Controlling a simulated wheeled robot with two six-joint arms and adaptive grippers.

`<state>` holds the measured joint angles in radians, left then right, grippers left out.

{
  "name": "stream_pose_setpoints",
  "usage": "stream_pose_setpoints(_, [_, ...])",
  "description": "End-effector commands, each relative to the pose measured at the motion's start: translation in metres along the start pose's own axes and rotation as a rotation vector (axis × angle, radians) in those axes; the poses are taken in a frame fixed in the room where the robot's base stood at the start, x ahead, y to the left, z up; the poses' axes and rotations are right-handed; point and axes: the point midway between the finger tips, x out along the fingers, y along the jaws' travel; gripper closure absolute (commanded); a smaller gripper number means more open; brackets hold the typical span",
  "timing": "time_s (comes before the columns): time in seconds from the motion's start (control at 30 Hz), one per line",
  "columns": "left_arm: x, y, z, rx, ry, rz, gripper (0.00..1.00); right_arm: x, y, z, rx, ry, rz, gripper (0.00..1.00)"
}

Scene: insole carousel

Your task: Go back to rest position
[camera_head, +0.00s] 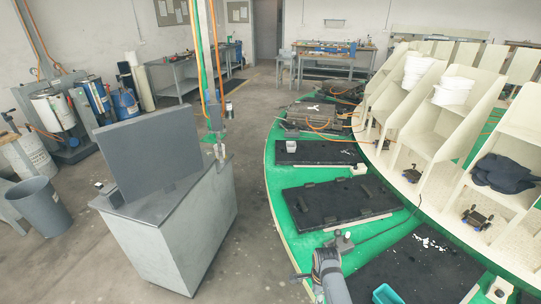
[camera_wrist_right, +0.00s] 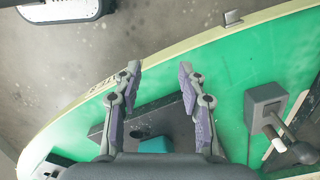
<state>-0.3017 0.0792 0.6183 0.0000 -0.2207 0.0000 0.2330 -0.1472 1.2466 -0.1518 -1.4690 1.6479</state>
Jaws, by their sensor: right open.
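My right gripper (camera_wrist_right: 159,72) shows in the right wrist view with its two fingers apart and nothing between the tips. It is over the green carousel top (camera_wrist_right: 224,100), near the pale rim. In the head view my right arm comes in at the bottom centre, over the green carousel (camera_head: 288,222) near its front edge; its fingers are small and hard to make out there. My left gripper is not in view.
A black mat (camera_head: 335,203) lies on the carousel. A teal container (camera_head: 386,294) stands at the bottom; dark insoles (camera_head: 504,174) lie in a cream rack. A grey cabinet (camera_head: 178,225) stands left of the carousel, with bare floor between. A grey post-mounted box (camera_wrist_right: 264,106) is right of the gripper.

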Motion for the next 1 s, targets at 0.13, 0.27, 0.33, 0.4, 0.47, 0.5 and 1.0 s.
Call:
stream_pose_setpoints(0.13, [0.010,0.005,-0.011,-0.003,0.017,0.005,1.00,0.053,0.025,-0.009,-0.156,0.003,0.000,0.59])
stream_pose_setpoints(0.27, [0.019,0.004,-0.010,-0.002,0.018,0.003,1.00,0.105,0.056,-0.019,-0.337,0.008,-0.006,0.59])
stream_pose_setpoints(0.33, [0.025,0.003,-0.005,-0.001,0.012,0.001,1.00,0.140,0.080,-0.027,-0.458,0.011,-0.010,0.59])
stream_pose_setpoints(0.4, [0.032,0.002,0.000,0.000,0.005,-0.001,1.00,0.180,0.113,-0.038,-0.606,0.017,-0.011,0.59])
stream_pose_setpoints(0.47, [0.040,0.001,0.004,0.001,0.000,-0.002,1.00,0.217,0.150,-0.050,-0.756,0.024,-0.013,0.59])
stream_pose_setpoints(0.5, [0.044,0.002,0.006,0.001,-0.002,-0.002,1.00,0.240,0.177,-0.059,-0.861,0.030,-0.015,0.59])
stream_pose_setpoints(1.0, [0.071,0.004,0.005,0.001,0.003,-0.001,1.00,0.334,0.384,-0.133,-1.627,0.121,-0.015,0.59])
